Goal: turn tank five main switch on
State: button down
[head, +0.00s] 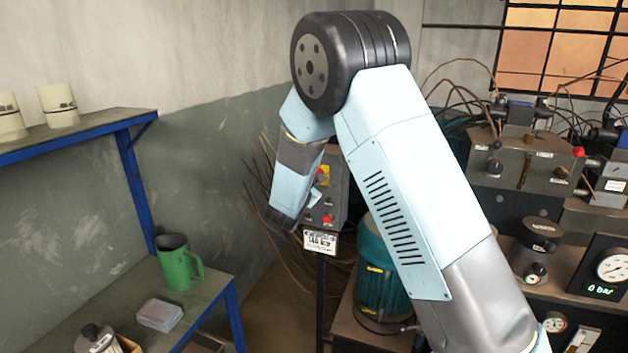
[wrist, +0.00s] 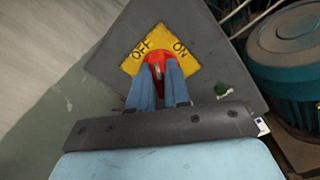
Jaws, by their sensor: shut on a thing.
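The main switch is a red rotary handle (wrist: 157,59) on a yellow plate (wrist: 132,66) marked OFF and ON, seen in the wrist view. The plate is on a grey switch box (wrist: 105,62), which also shows on a post in the head view (head: 340,190). My gripper (wrist: 157,70) is shut on the red handle, with one blue finger on each side of it. The handle lies between the two words in this view; its exact setting is hard to tell because the fingers cover part of it. In the head view my arm hides most of the handle.
A green button (wrist: 221,89) is beside the plate, and a red button (head: 328,218) is lower on the box. A teal motor (head: 382,270) stands close on the right. Cables hang behind the box. A bench with a green mug (head: 178,264) is at left.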

jog(key=m, duration=0.7)
jog(key=f+m, duration=0.1)
jog(key=m, duration=0.3)
jog(key=shift+s+d, duration=0.15)
jog(key=shift+d, duration=0.1)
dwell(0.4)
jog(key=c, duration=1.4)
grip_release()
jog(key=o, duration=0.3)
jog(key=shift+r, duration=0.2)
jog(key=shift+a, duration=0.1)
jog(key=v, duration=1.3)
jog(key=shift+s, duration=0.3)
